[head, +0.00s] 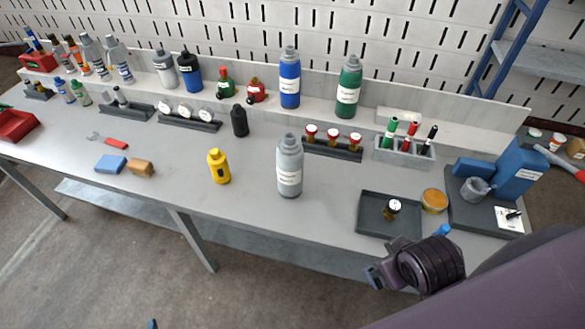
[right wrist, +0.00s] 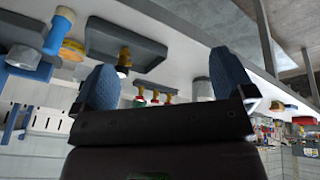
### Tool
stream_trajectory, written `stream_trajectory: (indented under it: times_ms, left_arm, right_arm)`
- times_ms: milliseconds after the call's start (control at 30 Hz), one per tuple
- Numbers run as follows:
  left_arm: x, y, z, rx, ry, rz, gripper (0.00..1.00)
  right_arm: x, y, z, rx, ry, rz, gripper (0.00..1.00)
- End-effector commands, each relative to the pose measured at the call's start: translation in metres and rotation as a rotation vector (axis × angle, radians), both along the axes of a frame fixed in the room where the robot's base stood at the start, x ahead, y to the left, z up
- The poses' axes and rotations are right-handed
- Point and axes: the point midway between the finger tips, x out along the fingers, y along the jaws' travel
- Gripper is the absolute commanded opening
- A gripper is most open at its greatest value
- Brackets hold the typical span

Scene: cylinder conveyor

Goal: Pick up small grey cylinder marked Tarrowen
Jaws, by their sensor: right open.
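A grey cylinder (head: 289,168) with a white label stands upright near the front middle of the table in the head view. A smaller grey cylinder (head: 165,70) stands on the back shelf at the left. I cannot read the label on either, so I cannot tell which is marked Tarrowen. My right gripper (head: 407,254) is at the table's front edge, right of the front grey cylinder and apart from it. In the right wrist view its two blue fingers (right wrist: 167,82) are spread, with nothing gripped. A grey cylinder (right wrist: 203,88) shows beyond them. My left gripper is not seen.
A dark tray (head: 372,228) with a gauge lies close to my right gripper. A yellow bottle (head: 218,168) stands left of the front grey cylinder. Blue (head: 290,82) and green (head: 348,90) bottles stand behind it. The table in front of the yellow bottle is clear.

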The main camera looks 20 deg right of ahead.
Motion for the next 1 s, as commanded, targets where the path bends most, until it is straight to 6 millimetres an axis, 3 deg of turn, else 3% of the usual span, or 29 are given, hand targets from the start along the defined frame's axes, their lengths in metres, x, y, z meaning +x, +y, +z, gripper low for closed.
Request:
stream_trajectory:
  times_ms: [367, 567, 800, 1000]
  left_arm:
    - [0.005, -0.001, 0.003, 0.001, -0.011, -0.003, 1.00]
    - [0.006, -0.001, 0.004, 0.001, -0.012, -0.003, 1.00]
    - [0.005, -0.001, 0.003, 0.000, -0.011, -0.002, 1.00]
    - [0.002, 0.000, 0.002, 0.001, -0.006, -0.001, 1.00]
  right_arm:
    - [0.058, -0.004, -0.015, -0.389, -0.062, 0.364, 1.00]
    - [0.113, 0.007, -0.016, -0.812, -0.070, 0.729, 1.00]
    - [0.182, 0.053, -0.002, -1.501, 0.012, 1.234, 1.00]
    - [0.216, 0.103, 0.008, -2.036, 0.152, 1.523, 1.00]
